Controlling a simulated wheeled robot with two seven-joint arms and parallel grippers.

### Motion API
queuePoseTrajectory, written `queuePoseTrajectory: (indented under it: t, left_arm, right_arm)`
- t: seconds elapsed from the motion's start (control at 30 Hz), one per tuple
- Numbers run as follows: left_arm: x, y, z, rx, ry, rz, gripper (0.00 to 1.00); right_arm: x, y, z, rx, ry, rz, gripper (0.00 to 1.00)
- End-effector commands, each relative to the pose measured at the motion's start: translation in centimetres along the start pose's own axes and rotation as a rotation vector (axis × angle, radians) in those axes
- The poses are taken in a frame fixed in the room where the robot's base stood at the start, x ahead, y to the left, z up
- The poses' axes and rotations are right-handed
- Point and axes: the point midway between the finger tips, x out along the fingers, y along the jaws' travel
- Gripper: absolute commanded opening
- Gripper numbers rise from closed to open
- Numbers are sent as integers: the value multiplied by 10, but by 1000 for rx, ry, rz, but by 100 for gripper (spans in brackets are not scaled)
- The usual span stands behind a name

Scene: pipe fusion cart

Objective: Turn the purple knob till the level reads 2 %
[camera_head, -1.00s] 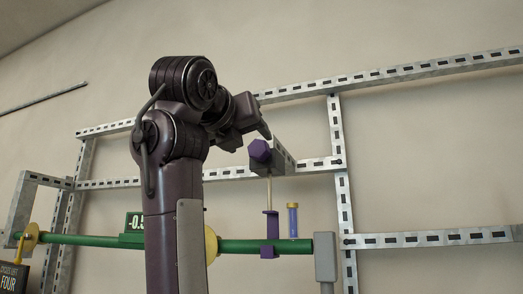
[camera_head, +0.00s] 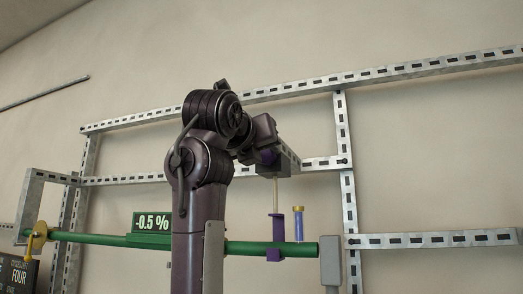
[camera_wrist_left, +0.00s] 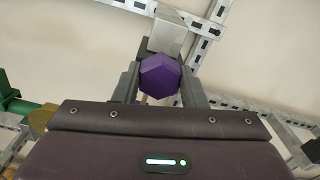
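The purple hexagonal knob (camera_wrist_left: 160,76) sits between the two fingers of my left gripper (camera_wrist_left: 161,82) in the left wrist view. One finger lies close along each side of it; I cannot tell whether they touch it. In the head view, my left gripper (camera_head: 268,157) is at the knob and mostly hides it, above a thin rod. The level display (camera_head: 151,222) is green and reads -0.5 %. My right gripper is not in view.
A green pipe (camera_head: 262,248) runs below, with a purple bracket (camera_head: 274,226) and a yellow-capped vial (camera_head: 298,224) on it. The slotted metal frame (camera_head: 345,150) stands in front of a plain wall. A grey box (camera_head: 330,262) is at the pipe's right end.

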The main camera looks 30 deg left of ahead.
Motion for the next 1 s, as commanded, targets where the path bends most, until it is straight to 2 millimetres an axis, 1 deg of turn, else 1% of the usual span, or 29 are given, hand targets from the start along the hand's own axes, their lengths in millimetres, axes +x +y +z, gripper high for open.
queuePoseTrajectory:
  t: [0.03,0.1,0.3,0.47,0.67,1.0]
  left_arm:
    - [0,0,0,0,1,0,23]
    - [1,0,0,0,1,0,15]
    - [1,0,0,-13,1,0,15]
    - [0,0,-1,-63,1,0,15]
    - [1,1,-1,-192,1,0,15]
    - [1,2,-2,-508,2,0,15]
  right_arm:
    - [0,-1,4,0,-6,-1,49]
    - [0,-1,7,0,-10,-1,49]
    - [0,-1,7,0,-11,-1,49]
    - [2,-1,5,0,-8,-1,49]
    - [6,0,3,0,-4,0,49]
    - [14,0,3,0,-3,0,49]
